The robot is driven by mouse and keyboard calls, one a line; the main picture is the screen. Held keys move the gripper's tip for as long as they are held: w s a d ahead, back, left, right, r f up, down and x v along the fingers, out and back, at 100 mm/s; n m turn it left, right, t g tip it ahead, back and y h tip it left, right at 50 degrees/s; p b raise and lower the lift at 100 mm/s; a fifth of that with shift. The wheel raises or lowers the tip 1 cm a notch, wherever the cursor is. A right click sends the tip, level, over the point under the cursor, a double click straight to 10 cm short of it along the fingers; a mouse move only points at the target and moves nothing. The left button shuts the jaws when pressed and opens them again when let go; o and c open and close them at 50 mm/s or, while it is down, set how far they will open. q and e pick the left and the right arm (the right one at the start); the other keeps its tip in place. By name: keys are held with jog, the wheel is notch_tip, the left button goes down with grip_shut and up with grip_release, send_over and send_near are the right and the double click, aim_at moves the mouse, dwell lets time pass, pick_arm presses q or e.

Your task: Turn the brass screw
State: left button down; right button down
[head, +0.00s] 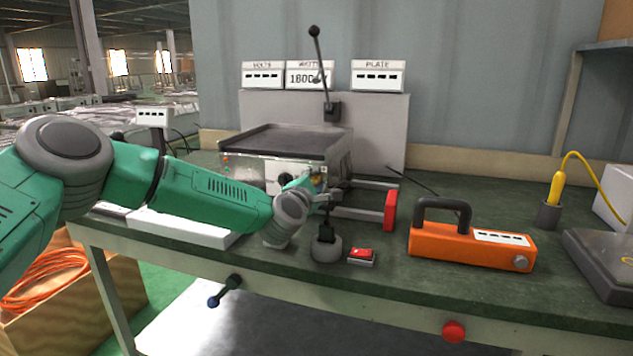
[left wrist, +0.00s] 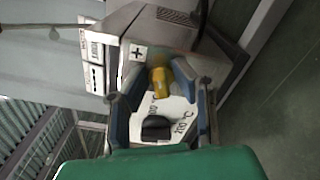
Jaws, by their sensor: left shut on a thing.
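The brass screw (left wrist: 159,79) shows yellow in the left wrist view, on the front of the grey heating box (head: 240,165). In the head view only a small brass-coloured patch (head: 317,180) shows beside my gripper. My left gripper (head: 322,187) is at the box's front face. In the left wrist view its two fingers (left wrist: 154,82) stand on either side of the brass screw, and it is shut on it. The exact finger contact is partly hidden. A black knob (left wrist: 156,128) and a white panel with temperature marks lie beside the screw. My right gripper is not in view.
A red-ended frame (head: 390,210) sticks out right of the box. A black piece on a round grey base (head: 326,249), a small red switch (head: 361,255) and an orange handled device (head: 470,246) stand in front. A lever (head: 322,70) rises behind. Some bench top is clear.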

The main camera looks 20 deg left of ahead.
pick_arm(q)
jog(key=m, duration=0.2)
jog(key=f+m+p, duration=0.1)
jog(key=m, duration=0.2)
jog(key=shift+s+d+f, duration=0.1)
jog(key=shift+f, duration=0.05)
dwell(0.4)
jog(key=c, duration=1.6)
grip_release()
jog(key=shift+o, duration=0.2)
jog(key=shift+r, duration=0.3)
